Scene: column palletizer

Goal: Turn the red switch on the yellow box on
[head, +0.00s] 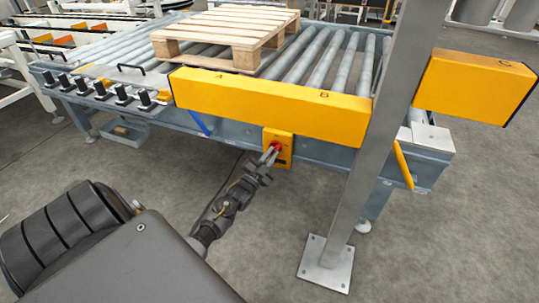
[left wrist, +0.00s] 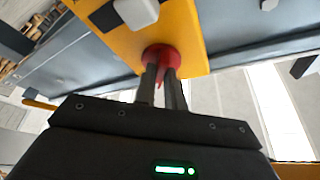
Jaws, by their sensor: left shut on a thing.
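The yellow box (head: 284,156) hangs on the side of the roller conveyor, below the long yellow beam. The red switch (head: 276,146) is on its face and also shows in the left wrist view (left wrist: 162,57). My left gripper (head: 268,156) reaches the switch, its fingers shut on the red switch. In the left wrist view the two fingers (left wrist: 162,82) point at the box and partly cover the switch, so its exact turn angle is hard to tell. A white button (left wrist: 136,12) sits on the box near the switch. My right gripper is not in view.
A grey post (head: 375,150) with a floor plate (head: 326,262) stands right of the box. A wooden pallet (head: 230,30) lies on the rollers (head: 318,70). Yellow beams (head: 270,104) run along the conveyor's near side. The grey floor around the post is clear.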

